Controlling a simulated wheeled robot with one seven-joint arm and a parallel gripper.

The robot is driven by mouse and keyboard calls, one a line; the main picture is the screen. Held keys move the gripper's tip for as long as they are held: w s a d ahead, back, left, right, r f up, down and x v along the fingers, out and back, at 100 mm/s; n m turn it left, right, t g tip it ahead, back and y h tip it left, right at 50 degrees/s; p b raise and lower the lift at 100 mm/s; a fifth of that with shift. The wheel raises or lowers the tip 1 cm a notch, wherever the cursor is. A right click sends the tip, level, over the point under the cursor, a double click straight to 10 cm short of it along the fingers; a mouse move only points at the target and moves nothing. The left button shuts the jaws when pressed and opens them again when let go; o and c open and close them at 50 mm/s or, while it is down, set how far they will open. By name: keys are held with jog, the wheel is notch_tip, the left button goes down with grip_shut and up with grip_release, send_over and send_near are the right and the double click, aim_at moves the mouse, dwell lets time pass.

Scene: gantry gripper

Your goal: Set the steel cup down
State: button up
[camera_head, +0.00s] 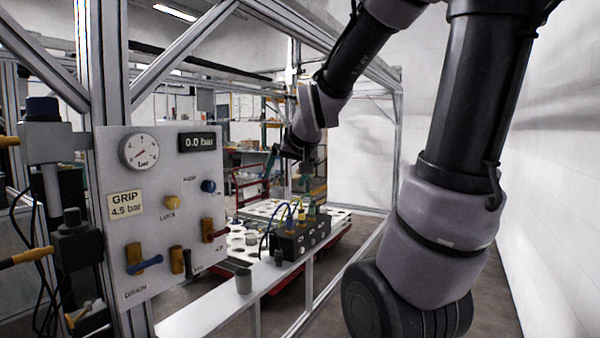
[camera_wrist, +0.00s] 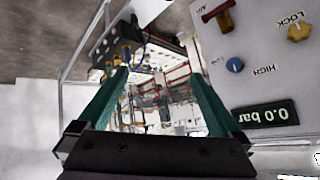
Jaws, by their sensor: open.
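A grey cup (camera_head: 243,281), which looks like the steel cup, stands upright on the white ledge (camera_head: 205,316) below the control panel. My gripper is at the end of the raised arm in the head view, beyond the panel and well above and behind the cup. In the wrist view my gripper (camera_wrist: 160,76) has its two teal fingers spread wide, with nothing held between them. I cannot make out the cup in the wrist view.
The control panel (camera_head: 165,215) has a gauge, knobs, levers and a display reading 0.0 bar. A black valve box (camera_head: 300,238) with coloured hoses sits at the ledge's far end. Frame posts surround the area.

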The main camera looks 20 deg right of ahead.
jog(key=s+a+r+g, duration=0.1)
jog(key=s, duration=0.6)
jog(key=s+a+r+g+y, duration=0.1)
jog(key=s+r, duration=0.1)
jog(key=s, duration=0.6)
jog(key=shift+s+a+y, duration=0.25)
jog(key=shift+a+y, duration=0.05)
jog(key=shift+a, duration=0.1)
